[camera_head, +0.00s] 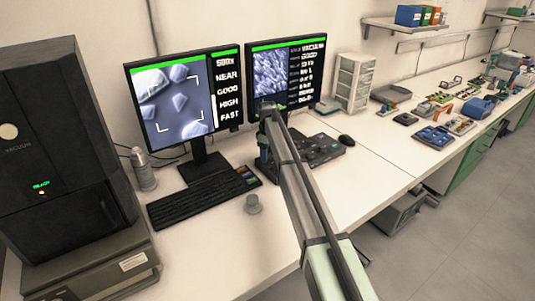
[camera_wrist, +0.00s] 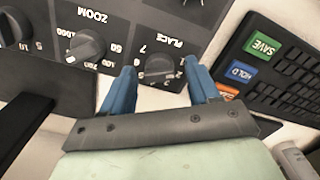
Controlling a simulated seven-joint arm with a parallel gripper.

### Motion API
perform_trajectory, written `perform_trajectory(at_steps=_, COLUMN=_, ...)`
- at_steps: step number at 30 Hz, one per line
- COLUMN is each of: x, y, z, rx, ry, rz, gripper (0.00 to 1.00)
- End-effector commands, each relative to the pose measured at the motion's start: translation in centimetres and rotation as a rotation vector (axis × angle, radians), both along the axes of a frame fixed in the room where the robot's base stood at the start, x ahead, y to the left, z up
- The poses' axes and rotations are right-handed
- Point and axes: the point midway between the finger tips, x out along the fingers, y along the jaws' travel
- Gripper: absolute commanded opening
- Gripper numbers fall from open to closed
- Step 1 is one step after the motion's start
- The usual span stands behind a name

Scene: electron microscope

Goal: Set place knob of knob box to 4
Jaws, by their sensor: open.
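The dark knob box (camera_wrist: 130,20) appears upside down in the wrist view. It also shows in the head view (camera_head: 322,148), partly behind my arm. Its place knob (camera_wrist: 160,67) is a dark round knob near the box edge, with numbers around it. I cannot tell clearly which number it points to. My gripper (camera_wrist: 159,70) is open, with one blue finger on each side of the place knob. I cannot tell whether the fingers touch it. In the head view my gripper (camera_head: 266,165) is at the box's left end, mostly hidden by my arm.
The zoom knob (camera_wrist: 87,46) is close beside one finger. A black keyboard (camera_head: 203,197) with coloured keys (camera_wrist: 262,46) lies on the other side. Two monitors (camera_head: 185,100) stand behind.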

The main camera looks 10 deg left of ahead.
Motion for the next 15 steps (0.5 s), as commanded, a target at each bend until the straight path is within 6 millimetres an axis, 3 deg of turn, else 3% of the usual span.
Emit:
perform_trajectory(at_steps=8, x=0.01, y=0.01, z=-0.11, rx=0.000, ry=0.000, rz=0.000, gripper=0.60)
perform_trajectory(at_steps=15, x=0.01, y=0.00, z=-0.10, rx=0.000, ry=0.000, rz=0.000, gripper=0.38)
